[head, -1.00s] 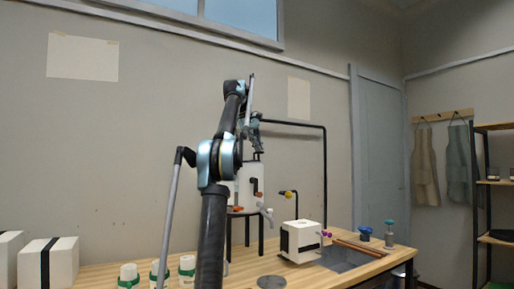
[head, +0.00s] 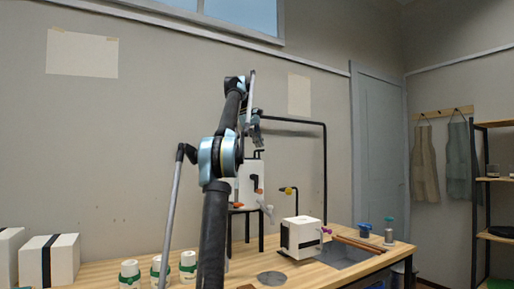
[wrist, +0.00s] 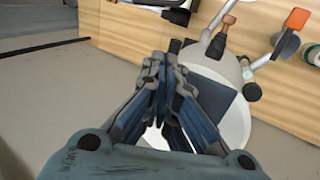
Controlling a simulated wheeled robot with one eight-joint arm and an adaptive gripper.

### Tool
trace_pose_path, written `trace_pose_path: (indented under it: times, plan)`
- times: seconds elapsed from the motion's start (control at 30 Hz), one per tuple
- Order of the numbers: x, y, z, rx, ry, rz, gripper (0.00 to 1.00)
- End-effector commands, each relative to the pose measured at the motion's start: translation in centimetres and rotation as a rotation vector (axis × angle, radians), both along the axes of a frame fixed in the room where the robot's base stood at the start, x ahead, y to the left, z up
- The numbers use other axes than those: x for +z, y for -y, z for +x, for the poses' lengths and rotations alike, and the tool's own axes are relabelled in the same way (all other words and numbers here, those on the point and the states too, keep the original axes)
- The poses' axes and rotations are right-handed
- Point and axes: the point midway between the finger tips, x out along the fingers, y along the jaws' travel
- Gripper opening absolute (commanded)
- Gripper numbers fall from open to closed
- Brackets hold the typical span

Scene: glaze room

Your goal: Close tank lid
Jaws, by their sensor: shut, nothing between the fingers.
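The white tank (head: 246,183) stands on a dark stand against the wall in the head view, partly hidden behind my arm. A small black part shows at its top. In the wrist view the tank's round white top (wrist: 239,122) lies just beyond and right of my fingers. A dark blue-grey patch (wrist: 218,98) covers part of it; I cannot tell whether this is the lid or an opening. My gripper (head: 257,144) is above the tank in the head view. In the wrist view my gripper (wrist: 165,68) is shut and empty. Its fingers hide part of the tank; contact is unclear.
White cups with green bands (head: 160,272) stand at the front. A black pipe (head: 325,180) runs along the wall right of the tank.

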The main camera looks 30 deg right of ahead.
Motion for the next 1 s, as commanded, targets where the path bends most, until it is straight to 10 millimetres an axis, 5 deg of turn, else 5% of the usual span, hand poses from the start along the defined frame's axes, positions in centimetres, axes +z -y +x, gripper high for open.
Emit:
trace_pose_path:
  times: [0.57,1.0]
  plan:
    - [1.9,-3.6,0.1,0.003,0.000,0.000,0.00]
    - [1.9,-10.9,0.0,0.003,-0.001,-0.001,0.00]
